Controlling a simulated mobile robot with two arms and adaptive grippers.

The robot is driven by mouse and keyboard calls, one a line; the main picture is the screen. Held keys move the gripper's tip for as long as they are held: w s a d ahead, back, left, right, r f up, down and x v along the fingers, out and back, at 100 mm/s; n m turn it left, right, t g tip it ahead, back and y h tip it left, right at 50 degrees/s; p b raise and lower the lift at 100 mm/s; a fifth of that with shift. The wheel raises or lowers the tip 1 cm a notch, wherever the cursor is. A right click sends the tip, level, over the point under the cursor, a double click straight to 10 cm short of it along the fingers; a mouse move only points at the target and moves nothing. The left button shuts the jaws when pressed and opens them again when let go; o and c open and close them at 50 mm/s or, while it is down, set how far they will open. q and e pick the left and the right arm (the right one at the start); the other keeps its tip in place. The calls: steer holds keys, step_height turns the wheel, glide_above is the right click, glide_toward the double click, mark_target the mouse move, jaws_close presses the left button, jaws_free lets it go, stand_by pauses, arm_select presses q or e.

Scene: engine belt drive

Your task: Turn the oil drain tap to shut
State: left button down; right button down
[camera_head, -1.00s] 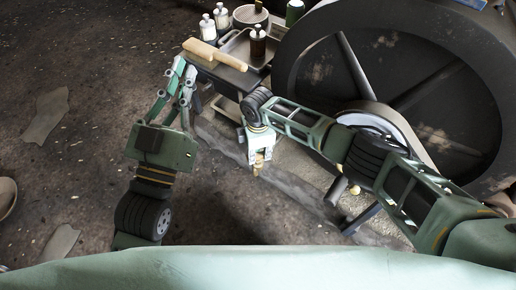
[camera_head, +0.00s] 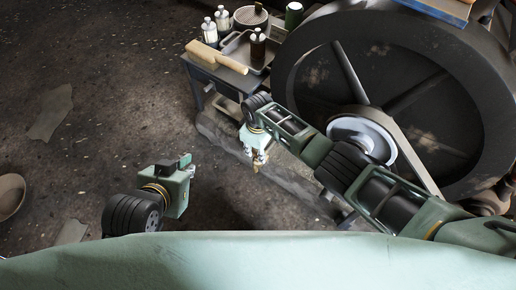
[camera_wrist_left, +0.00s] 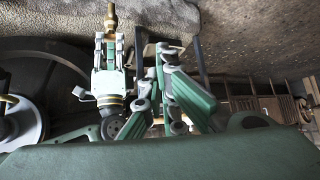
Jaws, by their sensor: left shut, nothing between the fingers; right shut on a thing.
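The oil drain tap shows as a small brass piece (camera_head: 255,168) at the fingertips of my right gripper (camera_head: 256,158), low beside the stone base. My right gripper points down and is shut on it. In the left wrist view the brass tap (camera_wrist_left: 111,17) sticks out beyond the right gripper's fingers (camera_wrist_left: 110,38). The fingers hide part of the tap, so its handle angle is unclear. My left gripper (camera_head: 186,161) is shut and empty, well left of the tap and seen end-on. Its linked green fingers (camera_wrist_left: 166,52) fill the middle of the left wrist view.
A big dark flywheel (camera_head: 455,85) with a pale hub and belt stands at the right, behind my right arm. A bowl (camera_head: 9,195) lies far left. Floor between is open.

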mark_target(258, 153)
arm_select(q)
steer(key=shift+s+a+f+g, duration=0.2)
steer(key=shift+s+f+g, duration=0.1)
steer(key=shift+s, duration=0.2)
steer(key=shift+s+a+f+g, duration=0.15)
steer(key=shift+s+f+g, duration=0.1)
steer(key=shift+s, duration=0.25)
arm_select(e)
steer(key=shift+m, duration=0.6)
steer(key=shift+a, duration=0.1)
steer(key=c, duration=1.6)
jaws_free()
steer(key=shift+c, duration=0.2)
steer(key=shift+r, duration=0.1)
step_height(258, 153, up, 12)
